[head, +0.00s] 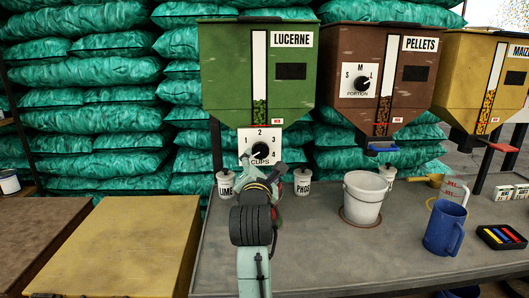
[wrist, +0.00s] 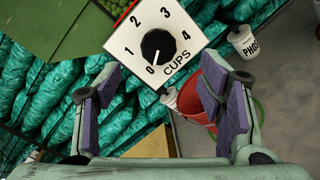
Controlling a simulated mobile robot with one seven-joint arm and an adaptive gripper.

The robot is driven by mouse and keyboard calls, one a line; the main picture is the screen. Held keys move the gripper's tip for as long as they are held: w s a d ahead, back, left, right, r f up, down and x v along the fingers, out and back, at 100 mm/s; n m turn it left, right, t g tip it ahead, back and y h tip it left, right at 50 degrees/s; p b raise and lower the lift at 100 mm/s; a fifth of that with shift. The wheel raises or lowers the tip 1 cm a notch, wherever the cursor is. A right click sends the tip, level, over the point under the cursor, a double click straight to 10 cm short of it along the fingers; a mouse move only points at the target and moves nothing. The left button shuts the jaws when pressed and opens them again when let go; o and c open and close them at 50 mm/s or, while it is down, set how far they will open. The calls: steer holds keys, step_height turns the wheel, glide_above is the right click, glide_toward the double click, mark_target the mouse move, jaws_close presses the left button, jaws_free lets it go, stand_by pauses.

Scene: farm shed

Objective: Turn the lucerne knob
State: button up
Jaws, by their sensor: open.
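The lucerne knob (wrist: 158,45) is a black dial on a white plate (wrist: 128,42) marked 0 to 4 and CUPS. Its white pointer is at 0. In the head view the plate (head: 245,137) hangs under the green LUCERNE hopper (head: 222,80), and the knob (head: 260,151) shows just above my gripper (head: 265,172). In the wrist view my gripper (wrist: 165,95) is open and empty. Its purple-padded fingers are spread left and right, below the knob in the picture and apart from it.
White lidded tubs marked LIME (head: 225,186) and PHOS (head: 302,184) stand on either side of my arm. A red container (wrist: 192,100) shows behind the right finger. A white bucket (head: 361,205) and blue jug (head: 444,230) stand on the grey bench (head: 330,262). The PELLETS hopper (head: 405,95) is to the right.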

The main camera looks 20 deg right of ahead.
mark_target(261, 151)
steer(key=p+x, duration=0.1)
steer(key=x, duration=0.8)
steer(key=shift+w, duration=0.35)
steer(key=c, duration=1.1)
steer(key=shift+p, duration=0.3)
